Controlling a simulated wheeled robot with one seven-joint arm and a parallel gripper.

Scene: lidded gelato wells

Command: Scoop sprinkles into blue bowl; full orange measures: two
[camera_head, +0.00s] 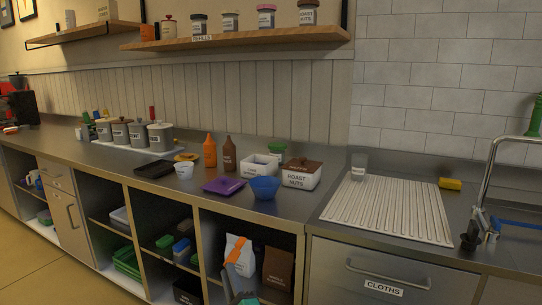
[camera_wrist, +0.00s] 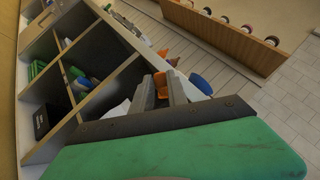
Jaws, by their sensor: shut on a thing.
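My gripper (camera_head: 236,279) is low in front of the counter in the head view, below the blue bowl. It is shut on an orange measure (camera_wrist: 160,84), which shows between the fingers in the wrist view. The inside of the measure cannot be made out. The blue bowl (camera_head: 265,188) stands upright near the counter's front edge, apart from my gripper; it also shows in the wrist view (camera_wrist: 201,84). Behind it is a white well (camera_head: 260,172) whose label and contents are too small to read. No sprinkles can be made out.
A ROAST NUTS well (camera_head: 301,179) with a brown lid stands right of the bowl. A purple tray (camera_head: 222,186), white cup (camera_head: 183,171), orange bottle (camera_head: 210,152) and brown bottle (camera_head: 229,155) stand left. The ribbed drainboard (camera_head: 390,208) is mostly clear. Open shelves lie below the counter.

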